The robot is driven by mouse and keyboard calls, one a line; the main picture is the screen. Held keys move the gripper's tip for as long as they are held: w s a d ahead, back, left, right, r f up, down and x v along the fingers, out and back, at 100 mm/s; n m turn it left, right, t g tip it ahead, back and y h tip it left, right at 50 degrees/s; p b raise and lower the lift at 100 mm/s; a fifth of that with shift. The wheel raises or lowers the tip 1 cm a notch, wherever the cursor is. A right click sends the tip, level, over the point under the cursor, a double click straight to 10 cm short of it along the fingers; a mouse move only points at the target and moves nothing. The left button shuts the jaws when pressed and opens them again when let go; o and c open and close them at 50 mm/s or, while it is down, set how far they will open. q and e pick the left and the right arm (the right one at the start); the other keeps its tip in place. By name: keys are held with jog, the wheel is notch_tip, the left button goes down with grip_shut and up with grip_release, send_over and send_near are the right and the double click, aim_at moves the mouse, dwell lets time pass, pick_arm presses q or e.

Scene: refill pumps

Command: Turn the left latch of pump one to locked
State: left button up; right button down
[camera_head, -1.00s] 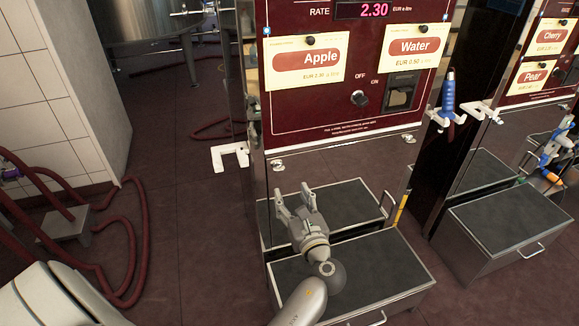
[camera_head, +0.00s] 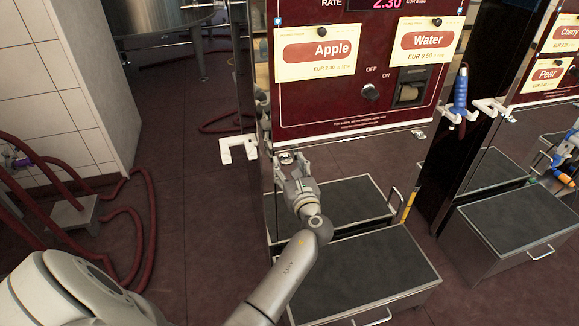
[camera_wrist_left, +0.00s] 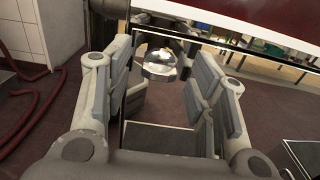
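Pump one is the dark red panel with the Apple (camera_head: 316,53) and Water (camera_head: 427,42) labels. Its left latch (camera_head: 286,157) is a small metal piece under the panel's lower left edge. In the left wrist view the latch (camera_wrist_left: 160,65) shows between the fingers, towards their far ends. My left gripper (camera_head: 291,172) is just below the latch in the head view, open and empty; its spread fingers show in the left wrist view (camera_wrist_left: 162,88). I cannot tell whether they touch the latch. The right latch (camera_head: 418,134) is under the panel's right side. My right gripper is not in view.
A white bracket (camera_head: 238,149) juts from the pump's left side. A blue nozzle (camera_head: 460,90) hangs at its right side. Below stand dark-topped steps (camera_head: 365,270) with metal handles. Red hoses (camera_head: 145,225) lie on the floor at left.

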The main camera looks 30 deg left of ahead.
pick_arm(q)
jog(key=c, duration=0.9)
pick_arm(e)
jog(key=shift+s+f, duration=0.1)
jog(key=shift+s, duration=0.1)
